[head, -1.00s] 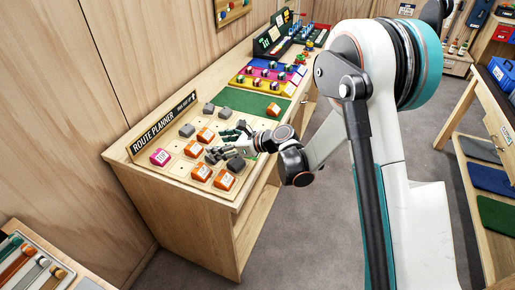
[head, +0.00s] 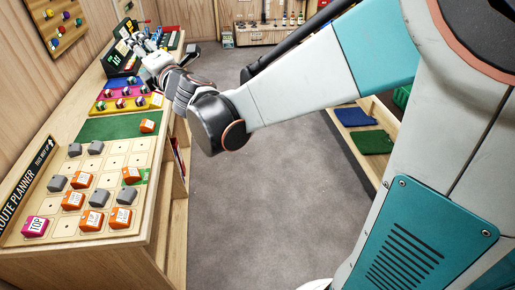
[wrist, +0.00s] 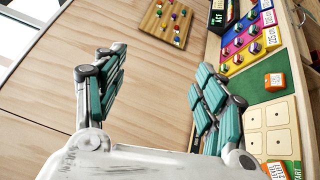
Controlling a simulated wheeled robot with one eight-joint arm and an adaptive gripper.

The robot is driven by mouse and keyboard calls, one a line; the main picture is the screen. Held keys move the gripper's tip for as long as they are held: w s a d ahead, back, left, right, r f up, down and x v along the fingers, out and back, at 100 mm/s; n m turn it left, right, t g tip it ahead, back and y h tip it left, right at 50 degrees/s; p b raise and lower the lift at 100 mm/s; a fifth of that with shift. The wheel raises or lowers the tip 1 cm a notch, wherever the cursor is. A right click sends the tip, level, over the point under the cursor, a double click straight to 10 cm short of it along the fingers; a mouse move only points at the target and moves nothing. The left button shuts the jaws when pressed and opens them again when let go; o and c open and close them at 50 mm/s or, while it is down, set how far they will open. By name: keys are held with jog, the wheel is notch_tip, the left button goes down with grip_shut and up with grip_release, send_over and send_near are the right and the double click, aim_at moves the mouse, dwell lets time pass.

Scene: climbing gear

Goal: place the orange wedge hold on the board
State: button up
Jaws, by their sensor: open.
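The route planner board (head: 116,147) is a pale grid on the bench. Several orange wedge holds sit on it, one at the right edge beside the green start strip (head: 131,175), others lower (head: 120,217) (head: 73,200). Another orange hold (head: 147,125) lies on the green mat (head: 105,128); it shows in the wrist view (wrist: 275,82). My gripper (head: 140,45) is up beyond the board, near the far end of the bench. In the wrist view my gripper (wrist: 160,80) has its fingers wide apart with nothing between them.
Grey holds (head: 124,192) and a pink TOP hold (head: 34,227) share the board. Coloured strips with knobs (head: 125,100) and a dark display box (head: 118,62) stand behind the mat. A wooden wall borders the left. The grey floor (head: 240,200) right of the bench is clear.

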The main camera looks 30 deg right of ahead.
jog(key=s+d+f+m+g+h, duration=0.2)
jog(key=s+d+f+m+h, duration=0.1)
jog(key=s+d+m, duration=0.35)
jog(key=s+d+f+m+g+h, duration=0.25)
jog(key=s+d+m, duration=0.25)
jog(key=s+m, duration=0.3)
jog(key=s+a+f+m+g+y, duration=0.1)
jog(key=s+f+m+g, duration=0.2)
jog(key=s, duration=0.6)
jog(key=s+a+f+m+g+y, duration=0.1)
jog(key=s+f+m+g, duration=0.2)
jog(key=s+f+m, duration=0.2)
jog(key=s+f, duration=0.2)
jog(key=s, duration=0.2)
jog(key=shift+f, duration=0.3)
jog(key=shift+s+a+g, duration=0.1)
jog(key=shift+g, duration=0.15)
